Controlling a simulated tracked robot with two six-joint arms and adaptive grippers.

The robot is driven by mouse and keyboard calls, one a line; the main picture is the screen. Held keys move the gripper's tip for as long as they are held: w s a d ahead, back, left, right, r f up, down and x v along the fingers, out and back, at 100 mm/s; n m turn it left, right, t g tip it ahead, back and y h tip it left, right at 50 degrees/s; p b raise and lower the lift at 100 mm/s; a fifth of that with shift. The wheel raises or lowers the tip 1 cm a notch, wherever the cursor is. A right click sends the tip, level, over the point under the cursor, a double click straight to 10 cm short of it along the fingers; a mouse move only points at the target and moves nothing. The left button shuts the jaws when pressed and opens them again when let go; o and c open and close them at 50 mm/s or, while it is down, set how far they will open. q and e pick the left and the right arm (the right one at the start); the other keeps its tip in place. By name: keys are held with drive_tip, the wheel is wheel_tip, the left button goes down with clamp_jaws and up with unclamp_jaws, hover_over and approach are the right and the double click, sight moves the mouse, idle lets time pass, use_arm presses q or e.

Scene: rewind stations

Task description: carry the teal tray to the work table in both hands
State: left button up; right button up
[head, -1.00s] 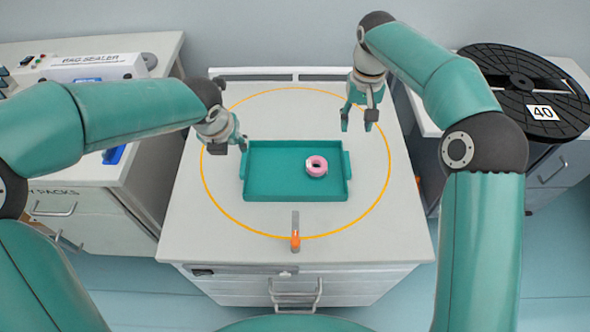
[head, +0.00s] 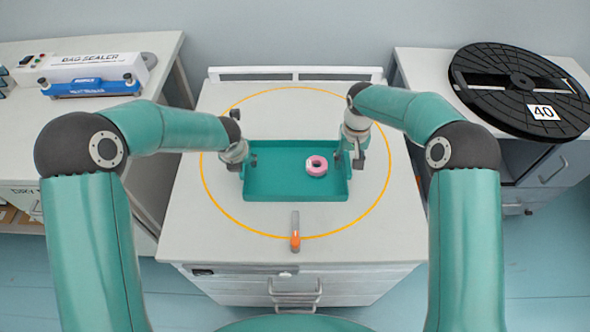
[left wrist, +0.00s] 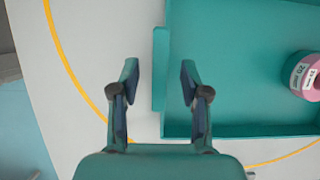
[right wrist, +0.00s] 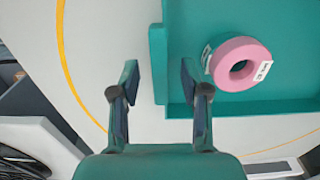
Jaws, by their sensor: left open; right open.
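The teal tray (head: 280,188) lies flat on the light-topped cabinet, inside a yellow ring. A pink roll (head: 316,165) with a white label sits in it, right of the middle. My left gripper (head: 243,163) is open at the tray's left end; in the left wrist view its fingers (left wrist: 160,85) stand on either side of the tray's end handle (left wrist: 160,70). My right gripper (head: 348,160) is open at the right end; in the right wrist view its fingers (right wrist: 160,85) stand on either side of the other handle (right wrist: 157,60). Neither grips it.
An orange-handled tool (head: 295,235) lies in front of the tray. A bag sealer (head: 95,72) stands on the left counter. A large black reel (head: 520,85) marked 40 lies on the right counter. The cabinet top around the tray is otherwise clear.

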use_arm(q)
drive_tip(key=shift+x, duration=0.75)
use_arm(e)
drive_tip(key=shift+f, duration=0.8)
use_arm(q)
clamp_jaws()
use_arm(e)
clamp_jaws()
